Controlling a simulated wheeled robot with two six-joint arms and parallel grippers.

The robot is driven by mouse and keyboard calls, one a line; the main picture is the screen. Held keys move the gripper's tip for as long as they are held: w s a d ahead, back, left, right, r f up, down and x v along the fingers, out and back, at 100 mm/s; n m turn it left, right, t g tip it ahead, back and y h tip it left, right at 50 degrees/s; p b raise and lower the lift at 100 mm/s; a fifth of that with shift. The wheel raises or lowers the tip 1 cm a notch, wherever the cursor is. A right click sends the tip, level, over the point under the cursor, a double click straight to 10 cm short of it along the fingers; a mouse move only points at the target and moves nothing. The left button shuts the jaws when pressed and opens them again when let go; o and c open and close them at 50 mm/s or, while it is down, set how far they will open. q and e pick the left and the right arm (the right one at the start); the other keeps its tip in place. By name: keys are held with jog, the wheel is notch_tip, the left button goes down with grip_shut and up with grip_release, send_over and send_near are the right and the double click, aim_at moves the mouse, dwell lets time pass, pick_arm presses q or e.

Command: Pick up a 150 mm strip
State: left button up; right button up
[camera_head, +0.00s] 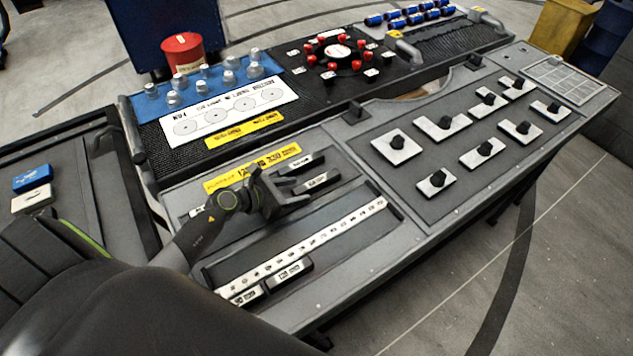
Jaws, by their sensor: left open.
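Two short dark strips with white labels, an upper one (300,162) and a lower one (320,180), lie below a yellow label (252,168) on the grey bench. Two more labelled dark blocks, one (290,272) and another (246,296), lie along the white ruler (310,246) in front. The printed lengths are too small to read, so I cannot tell which is 150 mm. My left gripper (294,192) is open, close beside the left ends of the two upper strips. Its hand hides part of the bench there. My right gripper is not in view.
A panel (420,178) with several white plates and black knobs fills the bench's right side. Behind stand a blue block (215,84) with several metal pegs, a red-knobbed ring (338,52) and a red can (184,50). Floor is clear at lower right.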

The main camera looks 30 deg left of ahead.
pick_arm(q)
jog(key=shift+x, duration=0.8)
jog(key=shift+s, duration=0.1)
jog(key=c, duration=1.1)
